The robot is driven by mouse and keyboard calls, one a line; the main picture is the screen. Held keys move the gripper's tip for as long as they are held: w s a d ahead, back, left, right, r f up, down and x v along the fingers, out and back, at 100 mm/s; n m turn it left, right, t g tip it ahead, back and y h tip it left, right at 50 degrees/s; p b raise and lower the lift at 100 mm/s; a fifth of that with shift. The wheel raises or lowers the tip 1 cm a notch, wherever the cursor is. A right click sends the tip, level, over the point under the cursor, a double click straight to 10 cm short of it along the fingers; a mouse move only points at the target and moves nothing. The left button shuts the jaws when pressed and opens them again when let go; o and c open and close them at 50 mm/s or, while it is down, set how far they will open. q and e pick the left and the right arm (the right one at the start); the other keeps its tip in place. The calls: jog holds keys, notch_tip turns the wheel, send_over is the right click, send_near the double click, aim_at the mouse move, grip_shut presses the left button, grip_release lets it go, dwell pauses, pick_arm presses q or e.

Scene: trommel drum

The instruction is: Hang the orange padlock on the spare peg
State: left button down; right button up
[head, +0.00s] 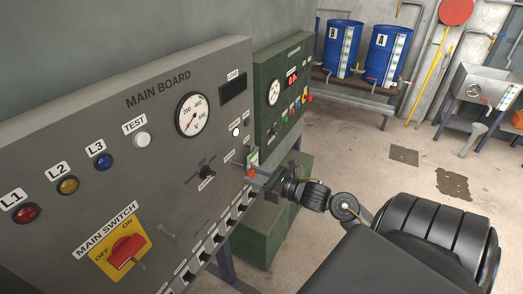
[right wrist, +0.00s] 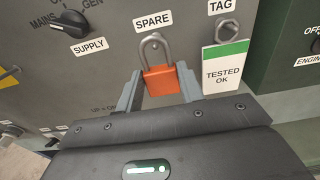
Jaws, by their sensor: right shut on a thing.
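The orange padlock (right wrist: 161,79) is between the two fingers of my right gripper (right wrist: 160,92), its grey shackle pointing up. The shackle is just below the SPARE label (right wrist: 153,20) on the grey main board. My left gripper is not in view.
A TESTED OK tag (right wrist: 223,72) hangs from the TAG peg (right wrist: 227,31), close to the right finger. The SUPPLY knob (right wrist: 70,24) is to the left. A green cabinet (head: 280,95) stands beside the board. The floor (head: 370,180) to the right is mostly clear.

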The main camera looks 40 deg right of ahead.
jog(key=shift+x, duration=1.7)
jog(key=shift+w+a+f+b, duration=0.2)
jog(key=shift+w+f+b, duration=0.25)
jog(key=shift+w+b, duration=0.35)
jog(key=shift+s, duration=0.15)
jog(key=o, duration=1.1)
